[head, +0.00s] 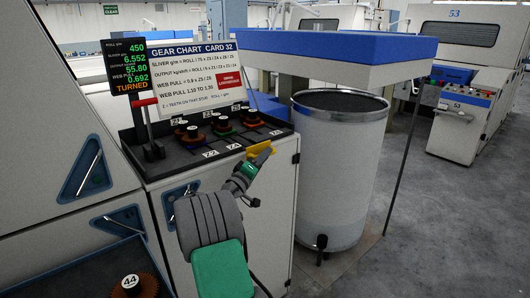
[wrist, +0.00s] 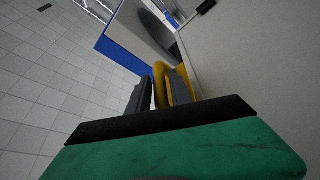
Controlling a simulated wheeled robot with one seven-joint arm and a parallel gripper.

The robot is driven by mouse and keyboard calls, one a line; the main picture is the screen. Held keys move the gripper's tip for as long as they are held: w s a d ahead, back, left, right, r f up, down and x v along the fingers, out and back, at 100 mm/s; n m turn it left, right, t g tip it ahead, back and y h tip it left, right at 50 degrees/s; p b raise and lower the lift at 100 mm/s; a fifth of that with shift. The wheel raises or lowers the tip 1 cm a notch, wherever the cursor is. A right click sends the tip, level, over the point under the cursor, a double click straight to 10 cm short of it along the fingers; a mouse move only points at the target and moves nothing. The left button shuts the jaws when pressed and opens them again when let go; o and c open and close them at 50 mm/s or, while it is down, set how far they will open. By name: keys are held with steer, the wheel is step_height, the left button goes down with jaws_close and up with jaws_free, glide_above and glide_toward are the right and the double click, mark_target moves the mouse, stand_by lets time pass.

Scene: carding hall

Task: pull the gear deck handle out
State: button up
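The yellow gear deck handle (head: 258,149) is on the front edge of the dark gear deck (head: 180,160). My gripper (head: 264,158) reaches up to it from the front. In the wrist view the yellow handle (wrist: 159,82) shows between the two dark fingers of my gripper (wrist: 160,88), and part of it shows behind the right finger. The fingers are a narrow gap apart; whether they press on the handle is too fine to tell. The deck carries several gears (head: 222,130) with numbered tags, and stands over the cabinet front.
A display (head: 130,66) reads TURNED. A grey can (head: 340,165) stands close to the right. A loose gear (head: 135,286) lies at lower left. The floor at right is clear.

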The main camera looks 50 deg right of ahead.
steer(key=shift+d+r, duration=0.15)
steer(key=shift+d, duration=0.5)
steer(key=shift+c, duration=0.5)
jaws_close()
stand_by(0.5)
